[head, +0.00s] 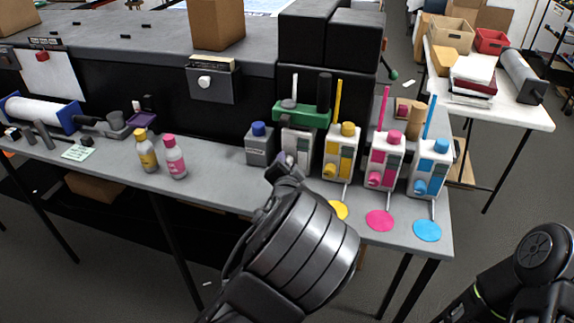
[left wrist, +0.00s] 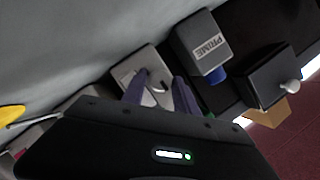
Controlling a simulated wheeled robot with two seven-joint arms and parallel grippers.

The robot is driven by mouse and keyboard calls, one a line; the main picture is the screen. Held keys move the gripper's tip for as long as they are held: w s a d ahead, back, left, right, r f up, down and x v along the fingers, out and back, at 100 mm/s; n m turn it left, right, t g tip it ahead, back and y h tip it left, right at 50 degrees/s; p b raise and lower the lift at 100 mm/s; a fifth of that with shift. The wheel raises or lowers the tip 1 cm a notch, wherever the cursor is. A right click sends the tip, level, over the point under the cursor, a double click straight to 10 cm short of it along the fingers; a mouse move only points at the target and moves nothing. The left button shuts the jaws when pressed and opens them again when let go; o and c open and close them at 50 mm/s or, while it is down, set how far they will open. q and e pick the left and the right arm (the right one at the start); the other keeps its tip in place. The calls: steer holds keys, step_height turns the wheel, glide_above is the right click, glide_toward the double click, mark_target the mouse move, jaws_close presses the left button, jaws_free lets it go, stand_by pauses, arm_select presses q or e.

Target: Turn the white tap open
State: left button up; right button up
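The white dispenser (head: 302,147) stands on the grey bench, between a grey blue-capped bottle and the yellow dispenser. Its lower front is hidden behind my left gripper (head: 284,160) in the head view. In the left wrist view, the front of the white dispenser (left wrist: 127,70) lies beyond the fingers, with a small light tap (left wrist: 156,88) between them. My left gripper (left wrist: 158,92) is open, its two fingers apart on either side of the tap. I cannot tell whether either finger touches it. My right gripper is out of view; only part of my right arm shows at lower right.
Yellow (head: 343,152), magenta (head: 383,160) and blue (head: 429,168) dispensers stand to the right, with coloured discs before them. A green holder (head: 301,113) is above the white dispenser. The grey bottle (left wrist: 203,47) is close beside the fingers. Two small bottles (head: 174,158) stand left.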

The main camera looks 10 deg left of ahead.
arm_select(q)
steer(key=shift+o, duration=1.3)
steer(key=v, duration=0.8)
steer(key=shift+f, duration=0.1)
